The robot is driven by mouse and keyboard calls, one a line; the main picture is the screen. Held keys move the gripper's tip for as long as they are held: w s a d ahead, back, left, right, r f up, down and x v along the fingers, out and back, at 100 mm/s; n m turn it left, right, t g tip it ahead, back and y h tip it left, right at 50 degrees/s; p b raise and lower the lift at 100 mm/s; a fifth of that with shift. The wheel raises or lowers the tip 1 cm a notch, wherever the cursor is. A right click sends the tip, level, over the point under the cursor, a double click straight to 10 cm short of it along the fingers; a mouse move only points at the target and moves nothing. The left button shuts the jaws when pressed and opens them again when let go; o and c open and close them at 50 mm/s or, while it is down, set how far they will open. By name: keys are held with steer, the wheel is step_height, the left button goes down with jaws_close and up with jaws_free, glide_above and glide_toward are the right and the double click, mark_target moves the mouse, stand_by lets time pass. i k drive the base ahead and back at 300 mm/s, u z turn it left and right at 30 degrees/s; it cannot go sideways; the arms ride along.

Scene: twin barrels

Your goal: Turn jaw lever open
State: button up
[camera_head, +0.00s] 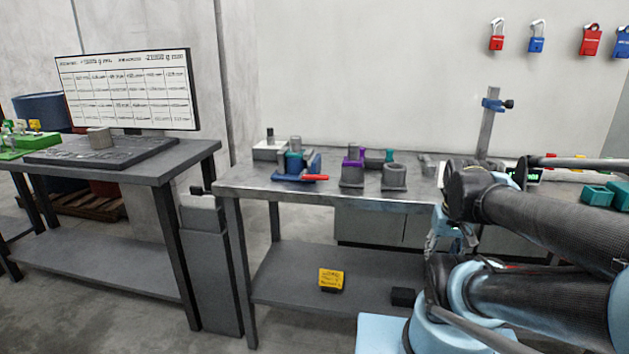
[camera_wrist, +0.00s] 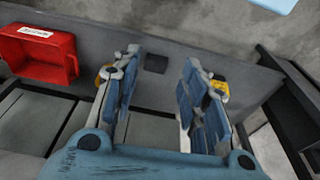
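A blue vise-like fixture (camera_head: 290,170) stands on the near left part of the middle workbench in the head view. A red lever (camera_head: 315,177) sticks out from its right front, lying about level; I take this as the jaw lever. My gripper (camera_head: 442,242) hangs low at the bench's front edge, well to the right of the lever and apart from it. In the wrist view my gripper (camera_wrist: 162,62) is open, with its two blue-padded fingers apart and nothing between them. The lever does not show in the wrist view.
Grey holders (camera_head: 394,177), a purple part (camera_head: 353,157) and a post with a blue clamp (camera_head: 489,120) stand on the bench (camera_head: 260,194). A yellow block (camera_head: 331,280) lies on its lower shelf. A red bin (camera_wrist: 40,52) is left in the wrist view.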

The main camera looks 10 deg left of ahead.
mark_target(305, 175)
steer(key=u, duration=1.25)
steer(key=k, duration=1.15)
steer(key=z, duration=0.6)
steer(key=i, duration=0.5)
